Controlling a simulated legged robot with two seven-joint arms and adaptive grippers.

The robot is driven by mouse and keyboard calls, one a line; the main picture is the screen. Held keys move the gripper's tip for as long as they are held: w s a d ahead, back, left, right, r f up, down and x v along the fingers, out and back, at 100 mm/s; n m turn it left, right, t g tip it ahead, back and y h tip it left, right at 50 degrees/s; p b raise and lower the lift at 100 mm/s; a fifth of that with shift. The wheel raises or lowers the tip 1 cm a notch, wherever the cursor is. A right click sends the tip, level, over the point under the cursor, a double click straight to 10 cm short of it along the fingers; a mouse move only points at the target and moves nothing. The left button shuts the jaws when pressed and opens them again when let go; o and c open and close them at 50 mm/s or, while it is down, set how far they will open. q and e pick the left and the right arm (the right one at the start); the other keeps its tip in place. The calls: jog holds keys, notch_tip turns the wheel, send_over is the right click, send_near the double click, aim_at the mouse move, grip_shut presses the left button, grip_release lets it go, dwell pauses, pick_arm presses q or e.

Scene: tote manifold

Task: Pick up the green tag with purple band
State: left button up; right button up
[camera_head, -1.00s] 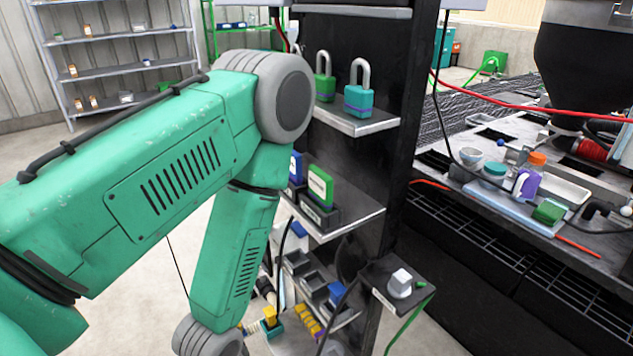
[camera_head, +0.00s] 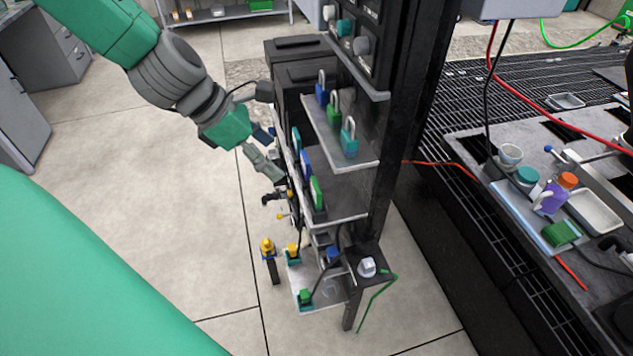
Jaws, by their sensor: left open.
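The nearest green tag (camera_head: 317,192) stands upright in a row on the rack's middle shelf. Its band is too small to make out now; a purple-blue strip showed low on it earlier. A blue tag (camera_head: 306,163) stands behind it, and a green-teal tag (camera_head: 296,138) stands farther back. My left gripper (camera_head: 268,150) is open beside the rack's left side, left of the tags and apart from the nearest green tag. Its fingers are partly lost against the dark rack parts. My right gripper is out of view.
Padlocks (camera_head: 348,138) stand on the shelf above the tags. A lower shelf (camera_head: 325,300) holds small coloured parts. A dark post (camera_head: 395,130) bounds the rack on the right. A workbench (camera_head: 480,150) with cups and bottles is farther right. Open floor (camera_head: 150,200) lies left.

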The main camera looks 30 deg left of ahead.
aim_at(313, 185)
pick_arm(q)
jog(key=b+x, duration=0.1)
jog(key=x, duration=0.8)
jog(key=shift+w+d+f, duration=0.2)
jog(key=shift+d, duration=0.15)
jog(key=x, duration=0.4)
jog(key=shift+w+d+r, duration=0.1)
jog(key=shift+w+d, duration=0.15)
jog(key=shift+d, duration=0.05)
jog(key=c, duration=1.1)
